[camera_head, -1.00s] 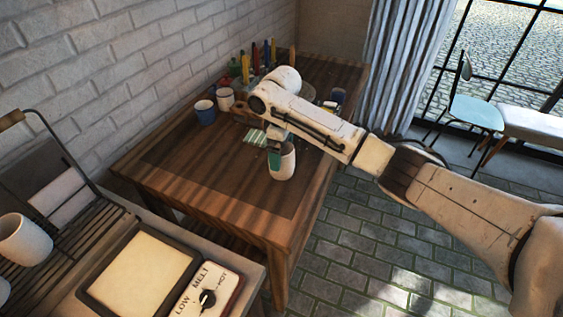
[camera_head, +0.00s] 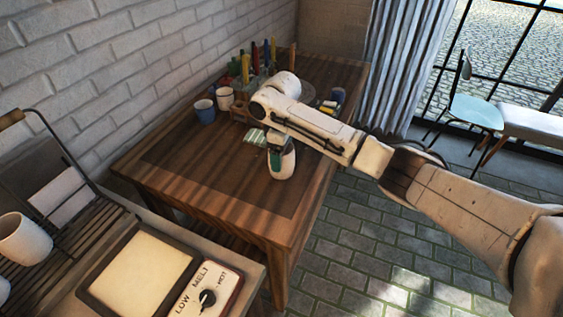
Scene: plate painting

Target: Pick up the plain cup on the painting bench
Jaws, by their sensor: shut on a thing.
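The plain cup (camera_head: 283,167) is cream-white and stands upright near the right edge of the wooden painting bench (camera_head: 200,175). My gripper (camera_head: 278,158) reaches down to it from above, with one green-tipped finger showing against the cup's left side. The gripper is shut on the cup. The other finger is mostly hidden by the cup and my arm. I cannot tell whether the cup's base touches the bench.
A blue cup (camera_head: 205,111) and a white cup (camera_head: 225,98) stand at the back left of the bench. Several coloured bottles (camera_head: 246,68) stand behind. A striped cloth (camera_head: 254,137) lies left of my gripper. A hot plate (camera_head: 140,272) and a dish rack (camera_head: 95,215) are at front left.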

